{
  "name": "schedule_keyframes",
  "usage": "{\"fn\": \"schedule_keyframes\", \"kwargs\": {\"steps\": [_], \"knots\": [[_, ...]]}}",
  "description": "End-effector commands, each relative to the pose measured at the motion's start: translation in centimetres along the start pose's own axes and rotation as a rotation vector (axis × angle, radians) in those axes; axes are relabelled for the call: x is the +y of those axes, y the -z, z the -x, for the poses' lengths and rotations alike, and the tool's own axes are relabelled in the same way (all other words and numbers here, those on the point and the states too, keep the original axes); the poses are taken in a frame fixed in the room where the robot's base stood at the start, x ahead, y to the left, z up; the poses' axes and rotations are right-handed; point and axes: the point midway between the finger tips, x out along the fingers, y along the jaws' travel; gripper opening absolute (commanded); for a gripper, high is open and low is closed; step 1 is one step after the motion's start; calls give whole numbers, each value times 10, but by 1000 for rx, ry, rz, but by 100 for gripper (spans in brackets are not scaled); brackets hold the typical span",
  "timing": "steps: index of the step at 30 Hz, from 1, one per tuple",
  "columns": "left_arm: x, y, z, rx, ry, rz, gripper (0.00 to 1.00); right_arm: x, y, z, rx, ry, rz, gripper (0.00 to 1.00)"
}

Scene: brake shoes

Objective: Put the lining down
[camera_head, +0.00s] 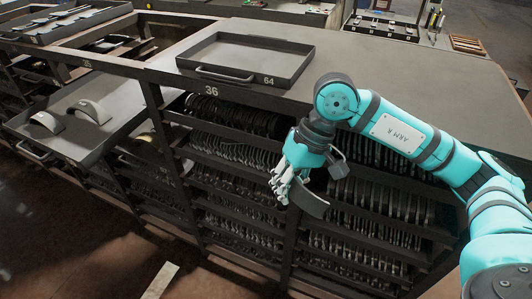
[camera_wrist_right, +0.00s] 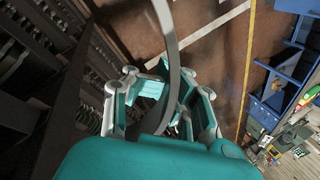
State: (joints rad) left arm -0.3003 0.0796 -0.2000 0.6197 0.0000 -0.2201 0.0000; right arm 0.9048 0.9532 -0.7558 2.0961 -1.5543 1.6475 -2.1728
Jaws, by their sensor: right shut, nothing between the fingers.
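A dark curved lining (camera_head: 310,198) shows right beside the fingertips of my right gripper (camera_head: 287,187), in front of the rack. In the right wrist view the lining (camera_wrist_right: 172,45) is a long grey curved strip that runs up past the fingers of the right gripper (camera_wrist_right: 165,97). The right gripper is shut; whether the lining touches its fingers I cannot tell. My left gripper is not in view.
An empty dark tray (camera_head: 247,75) marked 64 lies on the rack top (camera_head: 370,62). Two pale curved pieces lie on a pulled-out drawer (camera_head: 64,142) at left. Rack shelves (camera_head: 230,137) hold many curved parts. Blue bins (camera_wrist_right: 275,92) stand beyond a yellow floor line.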

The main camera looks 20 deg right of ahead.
Motion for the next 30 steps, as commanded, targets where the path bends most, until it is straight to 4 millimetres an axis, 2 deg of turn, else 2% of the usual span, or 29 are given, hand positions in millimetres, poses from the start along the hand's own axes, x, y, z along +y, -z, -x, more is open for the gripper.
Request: {"fn": "schedule_keyframes", "kwargs": {"steps": [12,19,24,30], "knots": [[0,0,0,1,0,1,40,-92,3,0,-164,1,421,0],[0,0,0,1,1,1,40,-126,4,-1,-232,-1,586,0],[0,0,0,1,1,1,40,-137,7,0,-235,-1,597,0],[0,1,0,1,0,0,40,-160,26,8,-156,-1,404,0]]}}
